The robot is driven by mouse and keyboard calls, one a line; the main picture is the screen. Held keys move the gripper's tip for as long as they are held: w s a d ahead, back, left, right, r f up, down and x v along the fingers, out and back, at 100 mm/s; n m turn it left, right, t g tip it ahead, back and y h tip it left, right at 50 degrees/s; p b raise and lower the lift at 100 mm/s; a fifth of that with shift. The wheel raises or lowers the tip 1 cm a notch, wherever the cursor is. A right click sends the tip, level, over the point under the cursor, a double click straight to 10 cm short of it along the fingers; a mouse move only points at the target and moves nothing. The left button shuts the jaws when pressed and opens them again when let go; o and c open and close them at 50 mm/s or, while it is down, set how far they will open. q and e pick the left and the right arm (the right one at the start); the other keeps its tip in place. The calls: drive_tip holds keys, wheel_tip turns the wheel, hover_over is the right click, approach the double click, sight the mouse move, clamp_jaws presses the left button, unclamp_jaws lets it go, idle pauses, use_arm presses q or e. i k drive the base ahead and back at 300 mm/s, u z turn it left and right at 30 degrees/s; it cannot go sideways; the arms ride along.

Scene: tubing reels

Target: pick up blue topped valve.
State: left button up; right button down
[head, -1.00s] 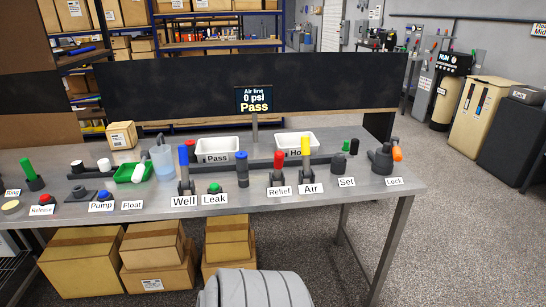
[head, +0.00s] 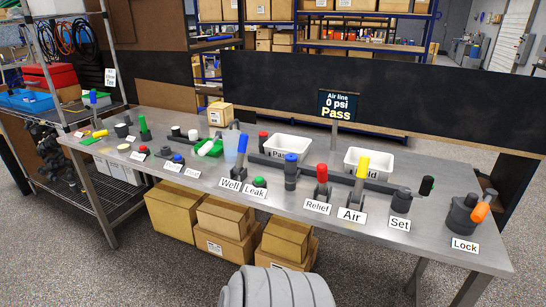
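A dark grey valve with a blue top (head: 291,172) stands upright on the metal table (head: 335,238), between the Leak and Relief labels. Other blue-topped parts also show. Neither of my grippers is in the head view.
A red-topped valve (head: 322,177), a yellow-topped valve (head: 361,172) and a green knob (head: 260,182) stand near the blue-topped valve. Two white trays, one of them the left tray (head: 288,146), lie behind. A wire rack (head: 75,200) stands at the left.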

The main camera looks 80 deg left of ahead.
sight(290, 172)
drive_tip(key=u, duration=1.05)
drive_tip(key=i, duration=0.9)
drive_tip(key=u, duration=0.95)
